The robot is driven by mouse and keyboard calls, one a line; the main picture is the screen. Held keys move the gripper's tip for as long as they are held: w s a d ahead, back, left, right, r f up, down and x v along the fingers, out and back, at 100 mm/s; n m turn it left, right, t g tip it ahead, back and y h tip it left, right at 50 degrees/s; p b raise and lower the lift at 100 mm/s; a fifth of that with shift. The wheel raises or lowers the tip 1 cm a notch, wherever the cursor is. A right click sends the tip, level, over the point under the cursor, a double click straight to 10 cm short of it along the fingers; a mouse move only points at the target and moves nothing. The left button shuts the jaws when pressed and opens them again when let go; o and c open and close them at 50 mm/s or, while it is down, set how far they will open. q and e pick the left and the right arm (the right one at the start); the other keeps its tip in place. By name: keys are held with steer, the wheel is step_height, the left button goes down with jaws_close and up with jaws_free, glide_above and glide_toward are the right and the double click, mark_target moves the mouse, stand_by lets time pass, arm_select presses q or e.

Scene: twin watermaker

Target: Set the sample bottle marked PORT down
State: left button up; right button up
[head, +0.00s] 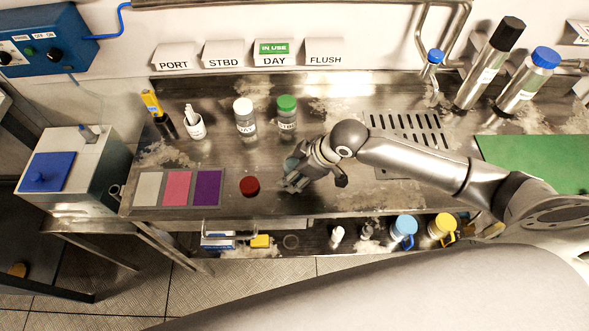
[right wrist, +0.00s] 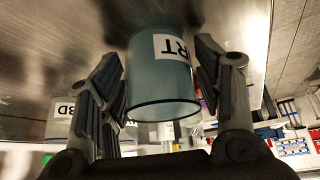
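The bottle marked PORT is a bluish see-through cylinder (right wrist: 160,85) in the right wrist view, with part of its white label reading "RT" upside down. It lies between both fingers of my right gripper (right wrist: 163,70), which is closed around its sides. In the head view my right gripper (head: 296,178) is low over the front of the steel counter (head: 215,160), and only a bluish bit of the bottle (head: 290,163) shows. Whether its base touches the counter is hidden. My left gripper is out of view.
A red cap (head: 249,186) sits left of my gripper. The DAY bottle (head: 245,120) and STBD bottle (head: 287,115) stand behind. Name signs PORT (head: 173,58), STBD, DAY and FLUSH line the wall. Coloured pads (head: 178,187) lie left; a drain grate (head: 405,135) is right.

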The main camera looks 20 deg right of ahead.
stand_by(0.3)
steer(key=shift+r, duration=0.25)
steer(key=b+v, duration=0.1)
steer(key=v, duration=1.1)
